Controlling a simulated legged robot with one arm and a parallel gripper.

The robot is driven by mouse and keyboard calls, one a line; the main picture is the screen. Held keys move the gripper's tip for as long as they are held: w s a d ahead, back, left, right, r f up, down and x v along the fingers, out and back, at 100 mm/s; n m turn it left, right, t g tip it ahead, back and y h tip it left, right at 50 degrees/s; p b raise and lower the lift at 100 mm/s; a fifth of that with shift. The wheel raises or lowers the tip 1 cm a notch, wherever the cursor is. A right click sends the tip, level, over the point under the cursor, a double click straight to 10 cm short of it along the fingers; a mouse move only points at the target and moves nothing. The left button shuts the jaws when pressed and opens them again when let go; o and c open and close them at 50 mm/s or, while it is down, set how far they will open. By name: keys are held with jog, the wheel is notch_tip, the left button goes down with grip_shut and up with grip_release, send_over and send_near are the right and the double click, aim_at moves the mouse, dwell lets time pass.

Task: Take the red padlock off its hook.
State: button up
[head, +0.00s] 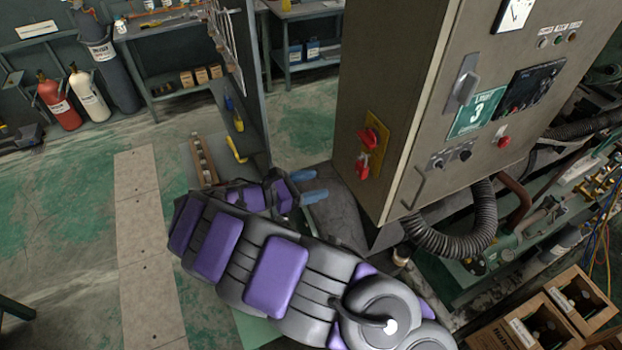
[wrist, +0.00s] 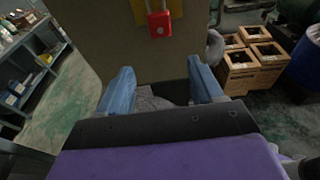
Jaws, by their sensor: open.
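The red padlock (head: 362,165) hangs on a yellow plate (head: 378,126) on the side of a grey-brown cabinet, below a red handle (head: 371,138). In the wrist view the padlock (wrist: 160,24) is at the top, with its body below a shackle. What the shackle hangs on is cut off there and too small to make out in the head view. My gripper (head: 316,184) has blue fingers and is to the left of the padlock, apart from it. In the wrist view my gripper (wrist: 160,78) is open and empty, with the padlock beyond and above the gap between its fingers.
The cabinet (head: 395,70) fills the space right of my gripper, with a black corrugated hose (head: 470,235) below it. A pegboard rack (head: 245,110) stands behind. Wooden crates (head: 560,312) stand at lower right. Open green floor (head: 70,200) lies to the left.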

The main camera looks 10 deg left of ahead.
aim_at(361, 164)
jog(key=x, duration=0.4)
jog(key=r+b+x, duration=0.1)
jog(key=x, duration=0.3)
jog(key=r+b+x, duration=0.1)
jog(key=x, duration=0.3)
jog(key=shift+w+d+r, duration=0.2)
jog(key=shift+w+d, duration=0.05)
jog(key=shift+d, duration=0.25)
jog(key=c, duration=0.9)
jog(key=shift+r, duration=0.1)
jog(key=shift+r, duration=0.1)
jog(key=shift+r+p, duration=0.65)
jog(key=shift+r, duration=0.05)
